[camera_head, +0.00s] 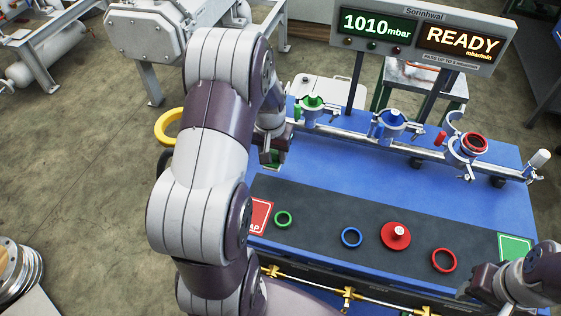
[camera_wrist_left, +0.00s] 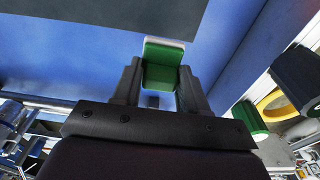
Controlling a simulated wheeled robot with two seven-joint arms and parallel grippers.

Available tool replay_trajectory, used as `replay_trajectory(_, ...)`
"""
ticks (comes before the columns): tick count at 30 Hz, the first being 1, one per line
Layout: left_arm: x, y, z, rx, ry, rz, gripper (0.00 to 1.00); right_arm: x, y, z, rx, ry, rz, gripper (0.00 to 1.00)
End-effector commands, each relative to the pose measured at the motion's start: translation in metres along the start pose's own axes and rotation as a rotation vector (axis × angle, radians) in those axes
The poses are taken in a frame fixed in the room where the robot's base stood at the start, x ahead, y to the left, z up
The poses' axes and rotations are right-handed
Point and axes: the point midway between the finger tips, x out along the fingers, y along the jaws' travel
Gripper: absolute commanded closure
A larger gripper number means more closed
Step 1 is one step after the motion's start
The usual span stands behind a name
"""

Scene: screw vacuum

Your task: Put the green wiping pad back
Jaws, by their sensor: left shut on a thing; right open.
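The green wiping pad (camera_wrist_left: 163,66) is a small green block with a pale edge, seen in the left wrist view. My left gripper (camera_wrist_left: 160,88) is shut on it, with a dark finger on each side. My right gripper (camera_head: 482,287) is open at the bottom right corner, near the green card. The pad's resting place cannot be made out.
The blue bench (camera_head: 340,160) carries a rail with green (camera_head: 314,106), blue (camera_head: 392,121) and red (camera_head: 474,144) fittings. Rings and a red flange (camera_head: 396,236) lie on the dark mat (camera_head: 325,205). A yellow ring (camera_head: 168,126) is left of my arm. The sign reads READY.

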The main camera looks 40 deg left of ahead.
Motion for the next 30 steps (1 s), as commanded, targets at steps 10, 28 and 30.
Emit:
replay_trajectory(10, 0.054, 0.0, 0.007, 0.0, -0.001, 0.0, 0.82, -0.001, 0.0, 0.0, 0.0, 0.0, 0.0, 0.57)
replay_trajectory(28, 0.061, 0.0, 0.007, 0.0, 0.002, 0.0, 0.32, 0.001, 0.0, 0.0, 0.0, 0.0, 0.0, 0.57)
replay_trajectory(30, 0.061, 0.0, 0.007, 0.0, 0.002, 0.0, 0.32, 0.001, 0.0, 0.0, 0.0, 0.0, 0.0, 0.57)
